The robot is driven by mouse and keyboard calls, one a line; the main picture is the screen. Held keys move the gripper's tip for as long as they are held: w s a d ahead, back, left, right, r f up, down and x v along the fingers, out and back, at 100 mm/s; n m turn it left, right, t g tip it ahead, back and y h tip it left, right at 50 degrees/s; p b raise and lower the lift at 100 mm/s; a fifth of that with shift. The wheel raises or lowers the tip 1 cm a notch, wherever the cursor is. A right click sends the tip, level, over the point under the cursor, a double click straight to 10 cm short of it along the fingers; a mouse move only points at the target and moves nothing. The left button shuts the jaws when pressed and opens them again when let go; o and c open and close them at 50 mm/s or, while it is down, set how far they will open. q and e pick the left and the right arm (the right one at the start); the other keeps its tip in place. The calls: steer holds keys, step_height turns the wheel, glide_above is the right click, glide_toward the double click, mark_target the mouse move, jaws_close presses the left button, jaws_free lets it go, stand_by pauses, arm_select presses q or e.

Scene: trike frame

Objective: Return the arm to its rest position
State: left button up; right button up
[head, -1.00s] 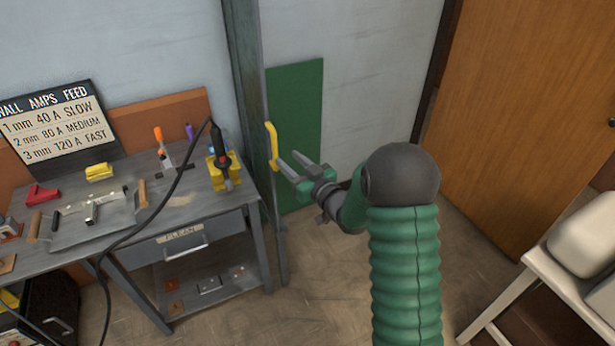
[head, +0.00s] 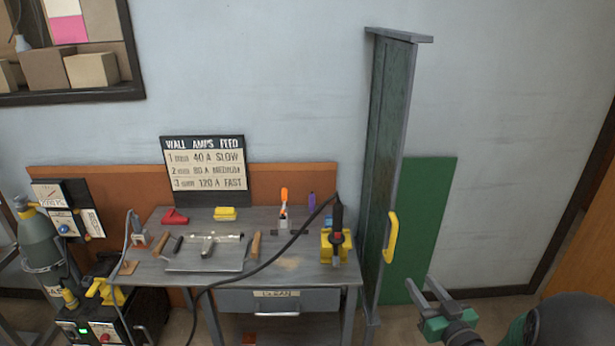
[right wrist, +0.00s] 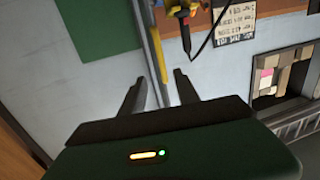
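My right arm comes in at the bottom right of the head view. Its gripper (head: 422,282) is open and empty, with two grey fingers apart. It is below and to the right of the yellow handle (head: 391,237) on the edge of the tall grey-green panel (head: 389,150), and looks clear of it. In the right wrist view the fingers (right wrist: 158,82) are spread, with a yellow strip (right wrist: 156,62) showing beyond the gap between them. My left arm and gripper are not in view.
A workbench (head: 290,262) stands left of the panel, with tools, a black cable and a sign (head: 207,170). A green board (head: 425,220) is on the wall behind the panel. A gas cylinder (head: 42,240) stands far left. A brown door (head: 582,250) is at the right edge.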

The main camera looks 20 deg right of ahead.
steer(key=s+a+f+g+p, duration=0.2)
steer(key=s+a+f+g, duration=0.1)
steer(key=s+a+g, duration=0.4)
steer(key=s+a+f+g+y+p, duration=0.1)
steer(key=s+a+f+g+p, duration=0.2)
steer(key=s+a+g, duration=0.4)
steer(key=shift+s+a+f+n+g, duration=0.4)
steer(key=shift+s+a, duration=0.6)
steer(key=shift+a, duration=2.35)
steer(key=shift+a, duration=0.25)
steer(key=shift+d, duration=0.15)
